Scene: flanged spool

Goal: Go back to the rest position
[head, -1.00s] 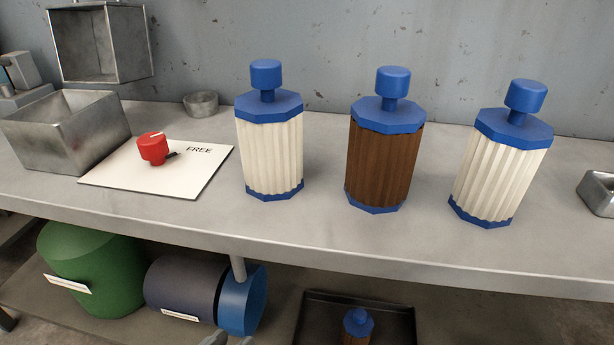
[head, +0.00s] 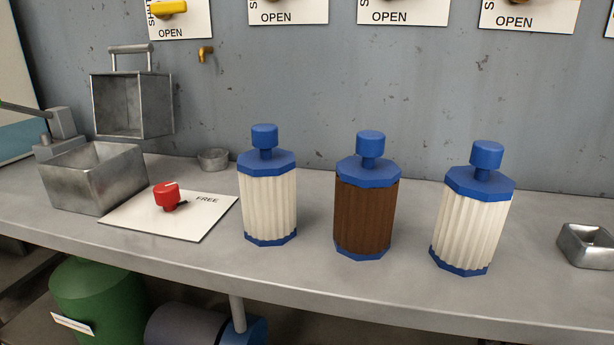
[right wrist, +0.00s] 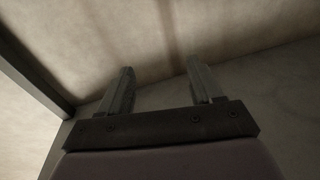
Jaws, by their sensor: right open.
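My right gripper (right wrist: 160,88) shows in the right wrist view with its two fingers apart and nothing between them. Behind it is only a plain pale surface and a dark edge. Neither gripper shows in the head view now. Three flanged spools stand upright on the grey bench in the head view: a cream one (head: 270,205) at left, a brown one (head: 366,215) in the middle and a cream one (head: 468,230) at right. Each has blue flanges and a blue knob on top.
A red knob (head: 167,196) sits on a white card marked FREE (head: 205,217). Metal bins (head: 95,180) stand left, a small metal tray (head: 588,246) right. Below the bench (head: 330,285) are a green drum (head: 100,300) and a dark cylinder (head: 180,327).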

